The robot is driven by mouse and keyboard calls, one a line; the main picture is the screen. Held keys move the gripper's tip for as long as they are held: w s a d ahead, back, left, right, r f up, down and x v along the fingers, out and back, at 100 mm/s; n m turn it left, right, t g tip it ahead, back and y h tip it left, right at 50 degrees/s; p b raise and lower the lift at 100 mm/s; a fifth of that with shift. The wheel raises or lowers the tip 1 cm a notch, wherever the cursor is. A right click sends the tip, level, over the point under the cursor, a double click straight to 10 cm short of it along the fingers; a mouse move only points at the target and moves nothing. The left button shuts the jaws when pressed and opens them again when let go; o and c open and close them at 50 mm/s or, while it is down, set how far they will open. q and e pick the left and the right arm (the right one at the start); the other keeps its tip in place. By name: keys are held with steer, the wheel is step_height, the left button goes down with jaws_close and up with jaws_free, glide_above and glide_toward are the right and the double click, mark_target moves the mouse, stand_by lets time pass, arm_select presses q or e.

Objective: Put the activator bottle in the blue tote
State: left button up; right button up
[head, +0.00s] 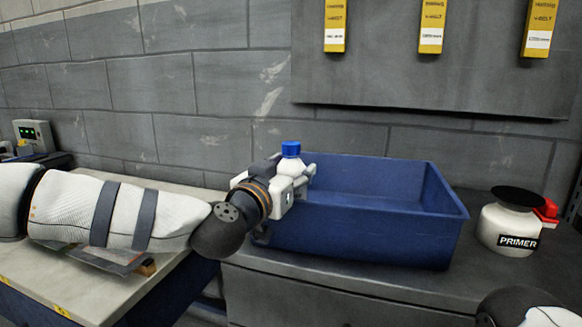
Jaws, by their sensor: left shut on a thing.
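A white bottle with a blue cap (291,150), which looks like the activator bottle, is upright in my left gripper (296,180). The gripper is shut on it, and its fingers hide the bottle's lower part and any label. The blue tote (365,235) stands open on the dark grey bench top. My left gripper is at the tote's left end, near its rim. I cannot tell whether the bottle is over the opening or just outside it. A piece of my right arm shows at the bottom right, but its gripper is not in view.
A white primer pot (512,222) with a black lid and red part stands right of the tote. A light worktop (180,277) with flat items lies under my left arm. Yellow V-belt boxes (432,27) hang on the wall panel behind. The visible tote interior looks empty.

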arm_select(q)
steer(key=o, duration=1.5)
steer(key=shift+f, duration=0.1)
